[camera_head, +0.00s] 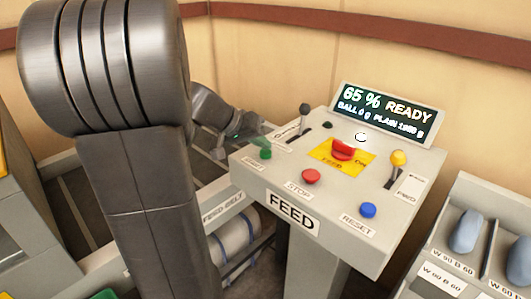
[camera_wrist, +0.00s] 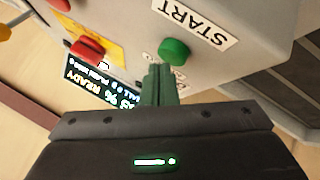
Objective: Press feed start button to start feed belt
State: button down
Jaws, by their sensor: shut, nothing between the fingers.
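The green start button (camera_head: 265,153) is on the left of the grey FEED console (camera_head: 336,189). In the wrist view the same green button (camera_wrist: 174,51) sits beside an upside-down START label (camera_wrist: 191,22). My gripper (camera_head: 262,142) is at the console's left edge, close to the green button. In the wrist view its greenish fingers (camera_wrist: 158,68) are shut with nothing between them, and their tips appear right beside the button. I cannot tell whether they touch it. The screen (camera_head: 388,112) reads "65 % READY".
The console also carries a red STOP button (camera_head: 311,176), a blue RESET button (camera_head: 368,210), a red switch (camera_head: 343,150) on a yellow plate, a dark-knobbed lever (camera_head: 305,109) and a yellow-knobbed lever (camera_head: 398,158). A bin rack (camera_head: 447,276) stands at right.

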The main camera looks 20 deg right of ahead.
aim_at(262, 153)
jog(key=shift+f+b, duration=0.5)
jog(key=shift+b, duration=0.15)
dwell(0.5)
jog(key=shift+r, duration=0.15)
jog(key=shift+r+p, duration=0.45)
jog(key=shift+r, duration=0.35)
jog(key=shift+r+p, duration=1.5)
jog(key=shift+r, duration=1.05)
jog(key=shift+s+f, duration=0.1)
jog(key=shift+f, duration=0.1)
